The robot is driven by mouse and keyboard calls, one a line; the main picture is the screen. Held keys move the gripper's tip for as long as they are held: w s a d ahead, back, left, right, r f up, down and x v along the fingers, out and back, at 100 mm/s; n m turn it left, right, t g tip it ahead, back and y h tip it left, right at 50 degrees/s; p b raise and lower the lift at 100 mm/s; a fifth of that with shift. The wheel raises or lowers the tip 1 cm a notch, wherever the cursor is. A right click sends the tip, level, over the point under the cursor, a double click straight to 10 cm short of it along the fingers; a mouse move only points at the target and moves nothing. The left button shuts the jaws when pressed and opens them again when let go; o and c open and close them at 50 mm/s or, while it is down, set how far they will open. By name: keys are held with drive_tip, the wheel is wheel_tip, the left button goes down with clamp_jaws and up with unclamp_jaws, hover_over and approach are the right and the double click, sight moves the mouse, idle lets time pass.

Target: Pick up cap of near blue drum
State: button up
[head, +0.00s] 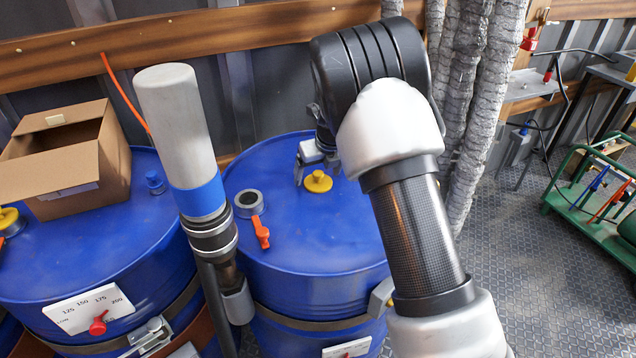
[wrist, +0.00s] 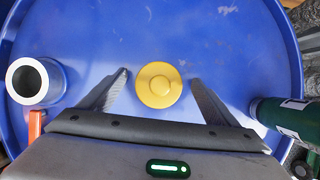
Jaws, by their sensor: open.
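The yellow round cap (head: 318,182) sits on the top of the near blue drum (head: 290,230). In the wrist view the cap (wrist: 158,85) lies centred between and slightly beyond the tips of my open gripper (wrist: 158,78). The fingers stand apart on either side of it, and no contact shows. In the head view my gripper (head: 308,160) is just above the drum lid beside the cap, partly hidden behind my arm. The drum lid also fills most of the wrist view (wrist: 215,40).
A grey pipe fitting (head: 249,203) with an orange handle (head: 261,232) stands on the lid left of the cap. A dark green cylinder (wrist: 285,115) is at the right in the wrist view. An open cardboard box (head: 70,160) sits on another blue drum (head: 150,235) at left.

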drive_tip(key=shift+w+f, duration=0.1)
drive_tip(key=shift+f, duration=0.1)
drive_tip(key=c, duration=1.1)
